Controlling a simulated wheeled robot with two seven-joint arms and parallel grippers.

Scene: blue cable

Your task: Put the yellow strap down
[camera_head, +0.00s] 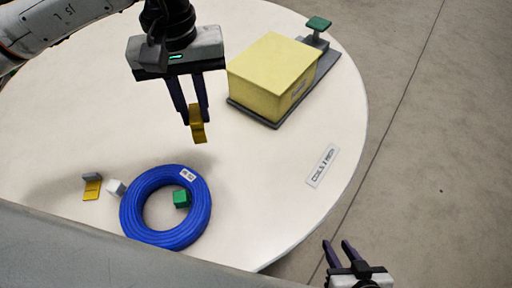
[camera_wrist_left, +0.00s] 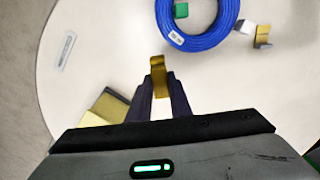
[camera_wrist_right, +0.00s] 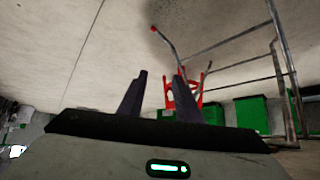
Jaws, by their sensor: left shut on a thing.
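My left gripper (camera_head: 190,118) is shut on a yellow strap (camera_head: 198,126) and holds it over the table, between the blue cable coil and the yellow box. The strap also shows between the fingertips in the left wrist view (camera_wrist_left: 158,75). A second yellow strap piece (camera_head: 92,188) with a grey end lies on the table at the left of the coil. The blue cable coil (camera_head: 130,213) lies flat, with a white label on it. My right gripper (camera_head: 340,254) is open and empty, off the table's right front edge.
A yellow box (camera_head: 262,75) sits on a dark base at the back right, with a green-topped post (camera_head: 318,24) behind it. A green block (camera_head: 181,198) is inside the coil's ring. A white block (camera_head: 115,187) is beside the coil. A label plate (camera_head: 322,166) lies near the right edge.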

